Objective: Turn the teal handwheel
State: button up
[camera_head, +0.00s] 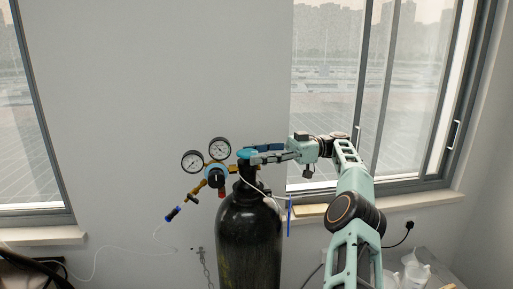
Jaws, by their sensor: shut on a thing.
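The teal handwheel (244,154) sits on top of a tall black gas cylinder (250,236) in the middle of the view. My gripper (255,154) reaches in from the right, level with the top of the cylinder, and is shut on the handwheel. The fingers cover much of the wheel's right side, so only its left part shows. My pale green arm bends down to the lower right.
A regulator with two round gauges (193,161) and brass fittings is attached left of the cylinder neck. A thin white hose runs at lower left. A chain (204,262) hangs beside the cylinder. Windows and a sill stand behind; white bottles (414,272) are at lower right.

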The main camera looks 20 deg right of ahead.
dwell(0.4)
jog(key=o, duration=1)
jog(key=shift+a, duration=0.1)
jog(key=shift+f+b, duration=0.2)
jog(key=shift+b, duration=0.25)
jog(key=b, duration=0.3)
jog(key=shift+s+f+m+t, duration=0.1)
jog(key=shift+f+m+t, duration=0.05)
jog(key=shift+m+t, duration=0.2)
jog(key=m+t+b, duration=0.1)
jog(key=t+b, duration=0.1)
jog(key=b, duration=0.4)
jog(key=m+t+h+b, duration=0.1)
jog(key=b, duration=0.5)
jog(key=shift+s+a+t+b, duration=0.1)
jog(key=shift+s+t+b, duration=0.1)
jog(key=shift+t+b, duration=0.15)
jog(key=m+t+h+b, duration=0.1)
jog(key=b, duration=0.2)
jog(key=m+t+h+b, duration=0.1)
jog(key=t+b, duration=0.1)
jog(key=b, duration=0.2)
jog(key=m+t+b, duration=0.1)
jog(key=b, duration=0.3)
jog(key=shift+s+a+h, duration=0.15)
jog(key=shift+s+h, duration=0.15)
jog(key=shift+h, duration=0.1)
